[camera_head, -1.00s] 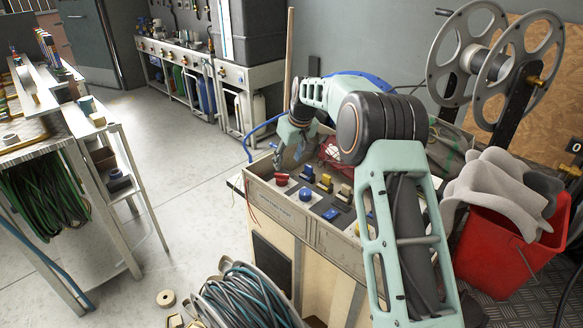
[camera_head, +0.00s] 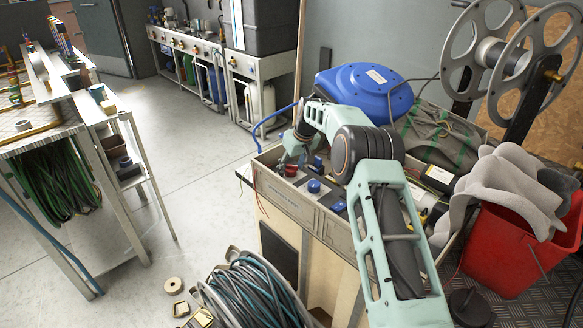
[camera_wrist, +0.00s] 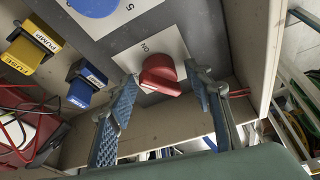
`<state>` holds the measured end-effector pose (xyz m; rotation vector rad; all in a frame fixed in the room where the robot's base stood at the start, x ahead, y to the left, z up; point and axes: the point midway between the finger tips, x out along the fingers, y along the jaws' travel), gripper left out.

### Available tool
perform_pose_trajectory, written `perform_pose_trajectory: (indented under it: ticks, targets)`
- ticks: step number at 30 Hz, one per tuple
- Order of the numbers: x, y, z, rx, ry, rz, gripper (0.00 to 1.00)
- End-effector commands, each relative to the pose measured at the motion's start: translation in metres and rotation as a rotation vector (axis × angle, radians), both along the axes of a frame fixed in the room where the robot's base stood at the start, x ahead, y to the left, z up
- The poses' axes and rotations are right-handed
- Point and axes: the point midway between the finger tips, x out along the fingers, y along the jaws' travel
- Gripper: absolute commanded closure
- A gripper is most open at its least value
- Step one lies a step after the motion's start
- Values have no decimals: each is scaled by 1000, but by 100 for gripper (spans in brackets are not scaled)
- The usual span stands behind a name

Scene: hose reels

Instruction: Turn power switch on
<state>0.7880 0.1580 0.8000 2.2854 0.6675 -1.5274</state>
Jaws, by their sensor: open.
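A red rotary knob (camera_wrist: 160,74) sits on a pale plate with a dial mark, on the grey panel in the wrist view. No readable label tells me that it is the power switch. In the head view the red knob (camera_head: 291,170) shows near the left corner of the control box (camera_head: 318,213). My gripper (camera_wrist: 163,80) is open, with one blue padded finger on each side of the red knob. I cannot tell whether either finger touches it. In the head view my gripper (camera_head: 294,150) is small and partly hidden, just above the panel.
A blue round dial (camera_wrist: 94,5) is beside the red knob; a blue knob (camera_head: 314,186) shows in the head view. Yellow (camera_wrist: 33,44) and blue (camera_wrist: 86,82) labelled blocks stand left in the wrist view. A blue hose reel (camera_head: 365,90) and red bucket (camera_head: 508,245) are nearby.

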Motion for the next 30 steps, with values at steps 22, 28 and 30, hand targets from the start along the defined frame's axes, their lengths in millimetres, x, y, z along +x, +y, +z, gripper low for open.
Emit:
perform_pose_trajectory:
  ticks: [22,28,30]
  targets:
    - [0,1,-1,0,0,-1,94]
    - [0,2,-1,-1,-2,-38,94]
    - [0,3,-1,-1,-2,-67,94]
